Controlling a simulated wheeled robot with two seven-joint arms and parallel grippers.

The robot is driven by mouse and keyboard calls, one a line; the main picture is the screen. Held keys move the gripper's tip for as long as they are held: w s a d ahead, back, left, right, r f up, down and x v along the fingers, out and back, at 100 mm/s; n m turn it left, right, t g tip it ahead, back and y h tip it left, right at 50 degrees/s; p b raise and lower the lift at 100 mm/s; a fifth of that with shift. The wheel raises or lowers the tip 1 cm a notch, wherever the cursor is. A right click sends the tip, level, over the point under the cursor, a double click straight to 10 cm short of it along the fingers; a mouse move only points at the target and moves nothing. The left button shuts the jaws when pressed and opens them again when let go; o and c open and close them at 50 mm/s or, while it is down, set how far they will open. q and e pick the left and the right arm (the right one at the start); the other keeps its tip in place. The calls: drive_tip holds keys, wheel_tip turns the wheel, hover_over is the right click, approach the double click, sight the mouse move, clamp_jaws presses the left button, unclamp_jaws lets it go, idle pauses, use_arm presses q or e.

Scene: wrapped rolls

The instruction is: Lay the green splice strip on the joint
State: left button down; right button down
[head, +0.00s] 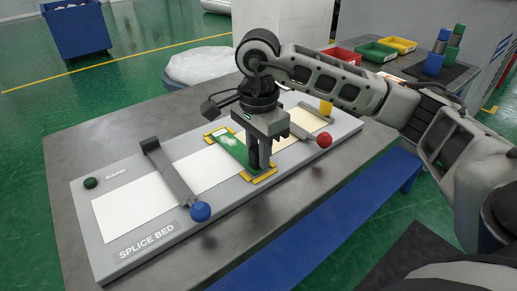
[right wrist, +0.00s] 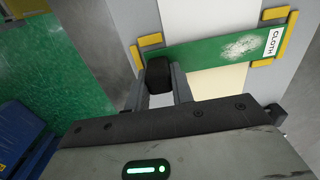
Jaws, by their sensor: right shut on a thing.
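The green splice strip (head: 235,148) lies across the splice bed (head: 150,240) between yellow corner guides, with a whitish patch on top. It also shows in the right wrist view (right wrist: 205,48), with a "CLOTH" label at one end. It covers the place where a white sheet (head: 130,212) and a cream sheet (head: 292,119) come together, so the joint is hidden. My right gripper (head: 259,163) points down at the strip's near end. Its fingers are shut on a dark rounded block (right wrist: 158,75) at that end, which appears to be the strip's grip. My left gripper is not in view.
A clamp bar with a blue knob (head: 200,211) crosses the white sheet. A red knob (head: 324,140) and a yellow block (head: 326,107) are at the bed's far end. Coloured bins (head: 375,52) stand behind my right arm. The grey table (head: 70,160) is clear left of the bed.

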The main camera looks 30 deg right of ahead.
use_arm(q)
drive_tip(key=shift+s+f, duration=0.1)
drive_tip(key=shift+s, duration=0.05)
use_arm(e)
drive_tip(key=shift+f, duration=0.1)
drive_tip(key=c, duration=1.1)
unclamp_jaws()
use_arm(q)
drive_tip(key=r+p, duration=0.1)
drive_tip(key=p, duration=0.2)
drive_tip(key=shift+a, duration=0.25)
use_arm(e)
wheel_tip(320, 180, up, 16)
drive_tip(key=shift+f, duration=0.1)
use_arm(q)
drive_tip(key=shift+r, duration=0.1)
